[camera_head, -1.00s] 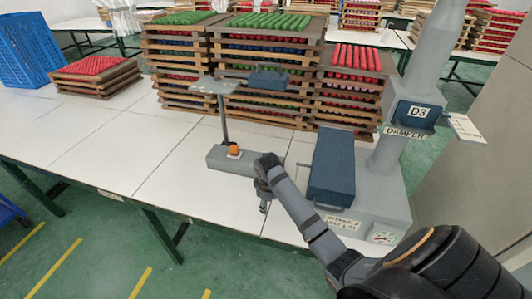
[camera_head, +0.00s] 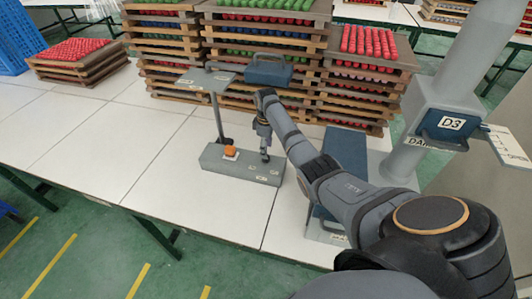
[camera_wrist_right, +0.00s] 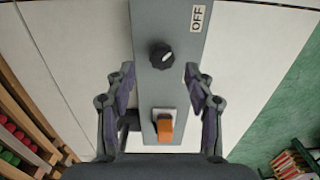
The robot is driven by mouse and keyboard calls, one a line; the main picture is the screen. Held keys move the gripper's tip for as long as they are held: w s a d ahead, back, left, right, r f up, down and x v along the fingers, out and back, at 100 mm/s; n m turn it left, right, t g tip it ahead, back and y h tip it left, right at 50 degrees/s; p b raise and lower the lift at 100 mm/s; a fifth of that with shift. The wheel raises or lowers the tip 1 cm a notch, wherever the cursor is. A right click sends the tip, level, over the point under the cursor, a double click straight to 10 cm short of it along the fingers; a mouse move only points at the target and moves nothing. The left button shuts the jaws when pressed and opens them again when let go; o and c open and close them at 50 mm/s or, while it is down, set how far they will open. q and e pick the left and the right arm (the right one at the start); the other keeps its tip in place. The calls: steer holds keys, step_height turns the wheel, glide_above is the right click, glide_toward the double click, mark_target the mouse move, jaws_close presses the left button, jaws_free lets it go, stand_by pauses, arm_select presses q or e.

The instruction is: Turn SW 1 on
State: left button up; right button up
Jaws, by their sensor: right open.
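A long grey switch box (camera_head: 243,168) lies on the white table, with an orange rocker switch (camera_head: 230,151) near its left end. In the right wrist view the box (camera_wrist_right: 150,90) carries a black round knob (camera_wrist_right: 161,56), the orange switch (camera_wrist_right: 165,128) and an "OFF" label (camera_wrist_right: 198,18). I cannot read which control is SW 1. My right gripper (camera_head: 264,152) points down over the box, right of the orange switch. In the wrist view its open fingers (camera_wrist_right: 159,76) stand either side of the box and knob, gripping nothing. My left gripper is out of view.
A post with a small plate (camera_head: 207,79) and a blue box (camera_head: 268,70) rises behind the switch box. Stacked wooden trays (camera_head: 170,75) stand behind.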

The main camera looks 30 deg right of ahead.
step_height(320, 180, down, 3)
steer(key=shift+s+a+r, duration=0.1)
steer(key=shift+f, duration=0.6)
steer(key=shift+c, duration=0.2)
steer(key=c, duration=0.5)
jaws_close()
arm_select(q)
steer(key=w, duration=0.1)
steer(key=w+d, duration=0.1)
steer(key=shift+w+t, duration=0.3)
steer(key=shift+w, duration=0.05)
